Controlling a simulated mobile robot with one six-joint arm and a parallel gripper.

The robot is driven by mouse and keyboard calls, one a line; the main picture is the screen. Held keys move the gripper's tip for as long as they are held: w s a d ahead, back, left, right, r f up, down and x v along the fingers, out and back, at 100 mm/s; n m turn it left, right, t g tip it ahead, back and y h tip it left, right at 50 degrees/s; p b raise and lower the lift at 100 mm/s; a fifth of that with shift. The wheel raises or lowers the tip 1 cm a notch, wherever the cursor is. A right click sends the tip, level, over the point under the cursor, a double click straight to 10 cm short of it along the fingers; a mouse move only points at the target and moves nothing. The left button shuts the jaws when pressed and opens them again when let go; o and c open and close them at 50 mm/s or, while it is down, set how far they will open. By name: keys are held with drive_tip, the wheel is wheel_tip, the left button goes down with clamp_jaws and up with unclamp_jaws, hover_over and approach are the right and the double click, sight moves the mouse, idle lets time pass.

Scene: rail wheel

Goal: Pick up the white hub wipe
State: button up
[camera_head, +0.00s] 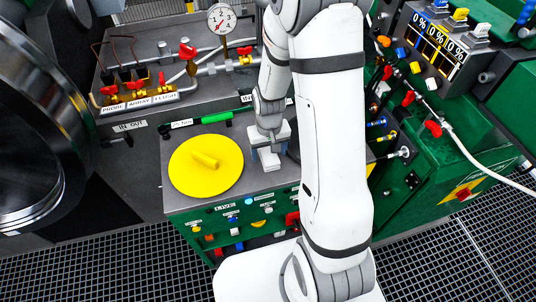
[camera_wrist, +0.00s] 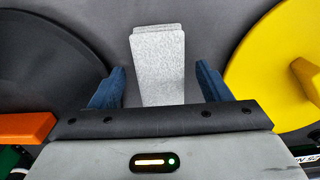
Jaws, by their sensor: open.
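The white hub wipe (camera_wrist: 158,65) shows in the wrist view as a pale, speckled, upright-looking rectangular pad, with what seems a second layer along its top edge. My gripper (camera_wrist: 160,80) is open, with one blue finger on each side of the wipe. Gaps show between the wipe and both fingers. The wipe's lower end is hidden behind the gripper's dark front edge. In the head view my gripper (camera_head: 267,150) is low over the grey top of the green cabinet, right of the yellow disc. I cannot clearly separate the wipe from the gripper there.
A yellow disc with a handle (camera_head: 190,176) lies on the grey bench top (camera_head: 178,142); it also shows right of the fingers in the wrist view (camera_wrist: 268,70). A black disc (camera_wrist: 40,75) is on the left there.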

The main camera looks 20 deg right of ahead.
sight(269, 152)
drive_tip(key=shift+f, duration=0.45)
drive_tip(key=shift+c, duration=0.5)
drive_tip(key=c, duration=1)
drive_tip(key=shift+o, duration=0.2)
wheel_tip(269, 152, up, 10)
drive_tip(key=o, duration=0.3)
drive_tip(key=shift+c, duration=1)
